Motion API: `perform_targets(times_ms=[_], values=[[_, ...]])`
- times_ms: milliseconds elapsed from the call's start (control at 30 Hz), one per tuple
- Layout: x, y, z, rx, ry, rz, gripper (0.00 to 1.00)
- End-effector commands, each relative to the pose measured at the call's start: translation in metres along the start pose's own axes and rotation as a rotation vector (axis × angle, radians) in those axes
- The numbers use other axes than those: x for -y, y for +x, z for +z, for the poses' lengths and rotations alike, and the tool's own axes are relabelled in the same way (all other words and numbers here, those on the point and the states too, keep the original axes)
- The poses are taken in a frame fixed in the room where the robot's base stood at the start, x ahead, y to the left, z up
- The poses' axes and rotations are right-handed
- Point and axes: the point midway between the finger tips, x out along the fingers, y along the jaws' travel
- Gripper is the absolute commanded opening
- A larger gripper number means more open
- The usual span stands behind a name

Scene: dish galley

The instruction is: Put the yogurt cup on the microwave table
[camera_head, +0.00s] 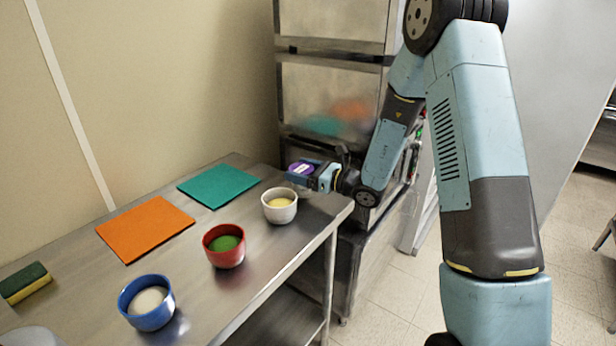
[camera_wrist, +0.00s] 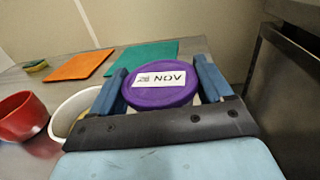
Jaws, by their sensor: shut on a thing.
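The yogurt cup has a purple lid with a white label reading "NOV"; it shows in the head view (camera_head: 301,168) and large in the wrist view (camera_wrist: 161,96). My gripper (camera_head: 310,176) is shut on it, with one blue finger on each side in the wrist view (camera_wrist: 160,78). The cup is upright at the far right end of a steel table (camera_head: 190,250). I cannot tell whether its base touches the tabletop; the fingers and lid hide most of its body. No microwave is recognisable, so I cannot tell if this is the microwave table.
A white bowl (camera_head: 280,211) stands close to my gripper. A red bowl (camera_head: 222,257), a blue bowl (camera_head: 147,312), a green mat (camera_head: 219,185), an orange mat (camera_head: 146,228) and a sponge (camera_head: 25,282) are on the table. A tall steel unit (camera_head: 330,95) stands behind its end.

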Motion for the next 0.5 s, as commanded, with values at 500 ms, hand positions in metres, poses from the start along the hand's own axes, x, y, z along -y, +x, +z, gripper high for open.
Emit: perform_targets(times_ms=[500], values=[[0.0,0.0,-0.02,0.0,0.001,-0.001,0.43]])
